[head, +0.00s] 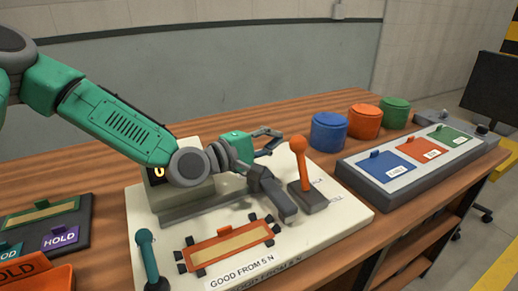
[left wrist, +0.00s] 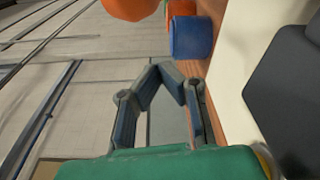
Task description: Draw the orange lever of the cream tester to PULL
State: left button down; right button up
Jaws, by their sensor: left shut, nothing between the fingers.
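The cream tester (head: 340,208) lies on the wooden bench, with "GOOD FROM 5 N" on its front. Its orange lever (head: 303,168) stands nearly upright on a dark base, ball knob on top. No PULL mark is readable. My left gripper (head: 267,150) is shut and empty, just left of the knob and apart from it. In the left wrist view its fingertips (left wrist: 168,70) meet, and a rounded orange shape (left wrist: 132,9), probably the knob, shows at the top edge. My right gripper is not in view.
A dark grey bar (head: 271,192) lies below my gripper. A teal lever (head: 149,262) and an orange-framed strip (head: 232,246) are at the tester's front. Blue (head: 328,133), orange (head: 365,121) and green (head: 396,111) pots stand behind a grey tray (head: 392,198).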

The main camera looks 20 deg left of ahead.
aim_at(300, 160)
pick_arm(q)
jog(key=shift+x, duration=0.9)
jog(key=s+d, duration=0.1)
jog(key=s+d+r, duration=0.1)
jog(key=s, duration=0.1)
jog(key=shift+s+d, duration=0.1)
jog(key=shift+d, duration=0.3)
jog(key=shift+a+f, duration=0.1)
jog(key=shift+a, duration=0.1)
jog(key=shift+a+b, duration=0.1)
jog(key=shift+b, duration=0.2)
